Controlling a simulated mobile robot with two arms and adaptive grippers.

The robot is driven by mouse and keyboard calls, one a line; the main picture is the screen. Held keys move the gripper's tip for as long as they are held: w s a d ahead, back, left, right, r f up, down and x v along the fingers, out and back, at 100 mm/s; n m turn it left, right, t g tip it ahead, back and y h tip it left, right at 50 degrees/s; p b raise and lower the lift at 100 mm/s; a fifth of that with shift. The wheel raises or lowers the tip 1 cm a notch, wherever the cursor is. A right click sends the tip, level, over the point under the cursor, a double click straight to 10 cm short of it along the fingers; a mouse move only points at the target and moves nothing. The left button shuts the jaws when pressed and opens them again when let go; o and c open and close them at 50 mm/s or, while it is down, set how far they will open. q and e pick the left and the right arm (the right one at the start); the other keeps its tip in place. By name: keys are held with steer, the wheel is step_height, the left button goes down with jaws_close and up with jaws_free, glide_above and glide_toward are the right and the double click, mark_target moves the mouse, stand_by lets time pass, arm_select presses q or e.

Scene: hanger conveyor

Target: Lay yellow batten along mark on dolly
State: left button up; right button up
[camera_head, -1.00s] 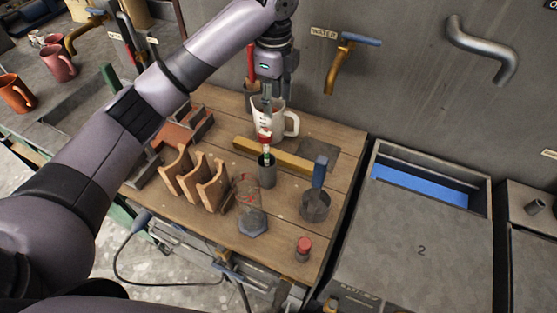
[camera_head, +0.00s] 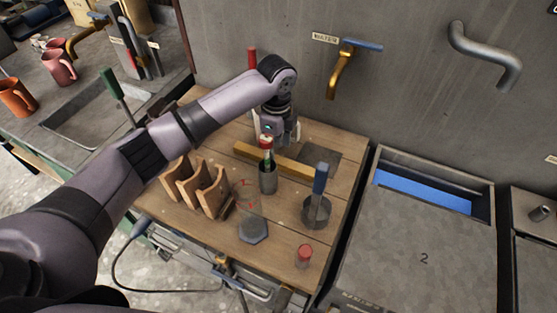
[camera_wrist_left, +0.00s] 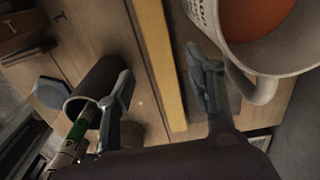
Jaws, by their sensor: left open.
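The yellow batten (camera_head: 299,168) lies on the wooden top (camera_head: 285,275) of the dolly, running slantwise behind the grey cup. It also shows in the left wrist view (camera_wrist_left: 158,50). My left gripper (camera_head: 277,143) is open just above the batten. In the left wrist view its two fingers (camera_wrist_left: 165,88) stand on either side of the batten, apart from it. A dark grey rectangular patch (camera_head: 320,151) lies on the top behind the batten's right end; I cannot tell whether it is the mark. My right gripper is not in view.
A white mug (camera_wrist_left: 262,65) stands close beside one finger. A grey cup (camera_head: 268,180) holding a green-and-white item stands by the other. A dark pot (camera_head: 316,212) with a blue handle, a clear beaker (camera_head: 250,215) and a wooden rack (camera_head: 198,186) stand nearer.

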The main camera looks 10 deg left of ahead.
mark_target(279, 160)
arm_select(q)
steer(key=shift+d+f+p, duration=0.1)
steer(key=shift+f+p, duration=0.2)
steer(key=shift+f, duration=0.25)
step_height(279, 160, down, 4)
steer(key=shift+d+f+p, duration=0.15)
steer(key=shift+f+p, duration=0.05)
steer(key=shift+p, duration=0.3)
steer(key=shift+c, duration=0.3)
jaws_close()
